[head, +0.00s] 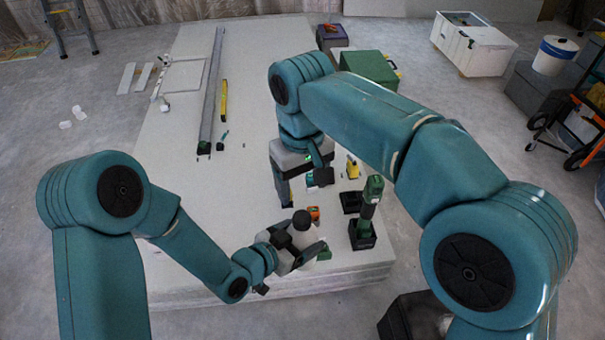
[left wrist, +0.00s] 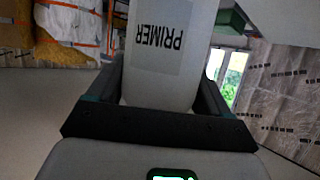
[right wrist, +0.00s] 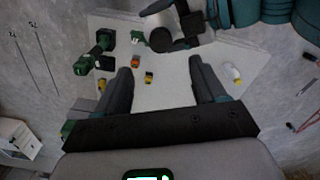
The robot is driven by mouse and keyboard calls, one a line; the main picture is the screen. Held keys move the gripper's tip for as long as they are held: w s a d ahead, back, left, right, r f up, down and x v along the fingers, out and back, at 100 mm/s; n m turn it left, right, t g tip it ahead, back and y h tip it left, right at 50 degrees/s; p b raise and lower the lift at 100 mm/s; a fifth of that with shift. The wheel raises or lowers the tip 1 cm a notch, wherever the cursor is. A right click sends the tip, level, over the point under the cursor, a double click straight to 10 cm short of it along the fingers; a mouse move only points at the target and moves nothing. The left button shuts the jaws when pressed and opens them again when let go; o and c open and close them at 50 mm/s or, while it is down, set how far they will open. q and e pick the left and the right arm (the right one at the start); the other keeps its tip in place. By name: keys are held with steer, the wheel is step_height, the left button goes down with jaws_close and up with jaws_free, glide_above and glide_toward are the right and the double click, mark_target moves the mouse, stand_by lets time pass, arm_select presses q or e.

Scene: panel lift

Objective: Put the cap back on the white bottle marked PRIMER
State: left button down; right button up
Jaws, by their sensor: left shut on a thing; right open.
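The white bottle (head: 305,238) is upright in my left gripper (head: 298,251), near the table's front edge. In the left wrist view the bottle (left wrist: 160,82) stands between the fingers, its PRIMER label upside down in the picture. A black, round cap-like piece (head: 302,219) shows at the bottle's top. It also shows from above in the right wrist view (right wrist: 160,40); I cannot tell how firmly it sits. My right gripper (head: 303,181) points down over the table, behind the bottle. Its fingers (right wrist: 160,77) are apart with nothing between them.
A green drill (head: 368,205) stands right of the bottle. A small orange item (head: 314,213) and a yellow item (head: 352,168) lie close by. A green case (head: 368,66) is at the back right. The table's left half (head: 185,190) has clear room.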

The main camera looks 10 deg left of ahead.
step_height(320, 180, up, 2)
steer(key=shift+r, duration=0.1)
stand_by(0.5)
steer(key=w+d+f+m+t+y, duration=0.15)
steer(key=w+f+m+y, duration=0.3)
steer(key=f, duration=0.95)
steer(key=s+d+f+m+t, duration=0.2)
steer(key=d+f+m, duration=0.3)
steer(key=d+f, duration=0.5)
steer(key=s+d+f+g, duration=0.1)
steer(key=s+d+f, duration=0.1)
steer(key=s+f, duration=0.5)
steer(key=s+d+f+g, duration=0.2)
steer(key=s+f, duration=0.5)
steer(key=s, duration=0.7)
steer(key=shift+d+f, duration=0.2)
steer(key=shift+d, duration=0.15)
